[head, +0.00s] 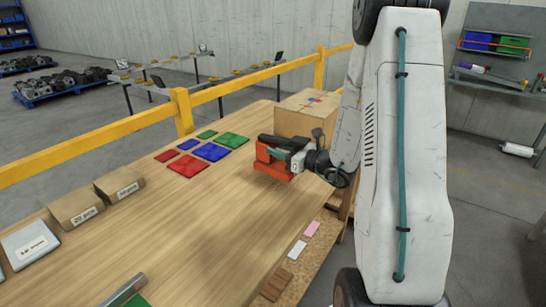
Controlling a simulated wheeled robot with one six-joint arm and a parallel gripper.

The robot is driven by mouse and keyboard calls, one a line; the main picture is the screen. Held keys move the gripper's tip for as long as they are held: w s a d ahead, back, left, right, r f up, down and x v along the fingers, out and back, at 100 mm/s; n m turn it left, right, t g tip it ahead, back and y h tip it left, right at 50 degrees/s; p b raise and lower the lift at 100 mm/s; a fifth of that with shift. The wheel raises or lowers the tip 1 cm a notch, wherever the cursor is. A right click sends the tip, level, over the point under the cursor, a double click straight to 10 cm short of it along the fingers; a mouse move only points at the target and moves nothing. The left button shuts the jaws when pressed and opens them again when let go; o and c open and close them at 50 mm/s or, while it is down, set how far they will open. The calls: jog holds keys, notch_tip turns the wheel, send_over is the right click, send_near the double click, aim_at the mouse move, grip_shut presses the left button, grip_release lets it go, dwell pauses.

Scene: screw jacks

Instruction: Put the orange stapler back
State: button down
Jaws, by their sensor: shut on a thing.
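The orange stapler (272,171) is at the end of my arm, above the right part of the wooden table (190,235). My gripper (277,152) is shut on it, and the stapler seems held a little clear of the tabletop. Dark gripper parts cover some of its upper side, so its full shape and the exact grip are hard to see. Red, blue and green flat squares lie on the table to its left, among them a large red one (187,166), a blue one (211,152) and a green one (232,140).
A cardboard box (300,122) stands close behind the stapler. Labelled packages (77,208) line the table's left side. A yellow rail (90,152) runs along the far edge. A metal object (122,290) lies at the front. The middle of the table is clear.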

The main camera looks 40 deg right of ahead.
aim_at(275, 147)
jog(key=shift+d+x, duration=0.25)
jog(key=shift+x, duration=0.9)
jog(key=shift+w+f, duration=0.2)
jog(key=shift+w, duration=0.2)
jog(key=shift+s+f, duration=0.1)
jog(key=shift+f, duration=1.5)
jog(key=c, duration=0.9)
grip_release()
jog(key=shift+f, duration=0.15)
